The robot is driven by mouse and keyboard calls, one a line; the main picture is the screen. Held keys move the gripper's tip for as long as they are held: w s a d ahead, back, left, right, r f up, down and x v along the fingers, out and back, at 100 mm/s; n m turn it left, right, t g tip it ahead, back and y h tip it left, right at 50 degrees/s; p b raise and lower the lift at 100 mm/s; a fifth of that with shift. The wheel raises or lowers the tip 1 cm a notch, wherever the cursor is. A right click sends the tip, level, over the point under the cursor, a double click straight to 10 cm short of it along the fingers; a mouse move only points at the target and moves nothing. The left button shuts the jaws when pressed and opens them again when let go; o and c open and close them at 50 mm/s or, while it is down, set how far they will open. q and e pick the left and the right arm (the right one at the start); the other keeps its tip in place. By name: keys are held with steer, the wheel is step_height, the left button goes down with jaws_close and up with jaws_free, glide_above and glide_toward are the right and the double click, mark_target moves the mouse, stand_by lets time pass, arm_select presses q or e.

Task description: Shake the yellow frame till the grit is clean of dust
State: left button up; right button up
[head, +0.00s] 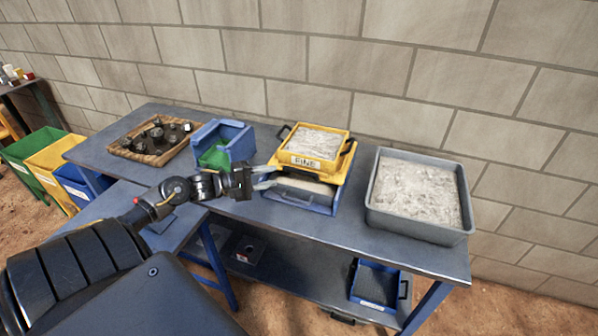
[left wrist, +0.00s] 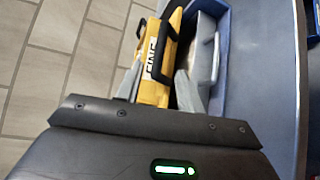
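The yellow frame (head: 304,163), marked FINE, holds pale grey grit (head: 316,141) and has a black handle at each end. It sits on a blue tray (head: 318,207) on the bench, with pale material showing between them. My left gripper (head: 275,177) is open at the frame's lower left side, its two fingers pointing toward the frame. In the left wrist view the yellow frame (left wrist: 156,88) shows between the spread fingers, beside the blue tray (left wrist: 229,40); I cannot tell whether they touch. My right gripper is not in view.
A grey bin (head: 462,212) of pale powder stands right of the frame. A blue box (head: 241,138) with green inside and a wooden tray (head: 122,152) of dark rocks stand left. A blue tray (head: 376,276) lies on the lower shelf. A block wall (head: 420,85) stands close behind.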

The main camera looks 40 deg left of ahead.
mark_target(296, 172)
arm_select(q)
steer(key=p+x, duration=0.1)
steer(key=x, duration=0.9)
steer(key=shift+w, duration=0.15)
steer(key=shift+f, duration=0.1)
jaws_close()
steer(key=shift+d, duration=0.15)
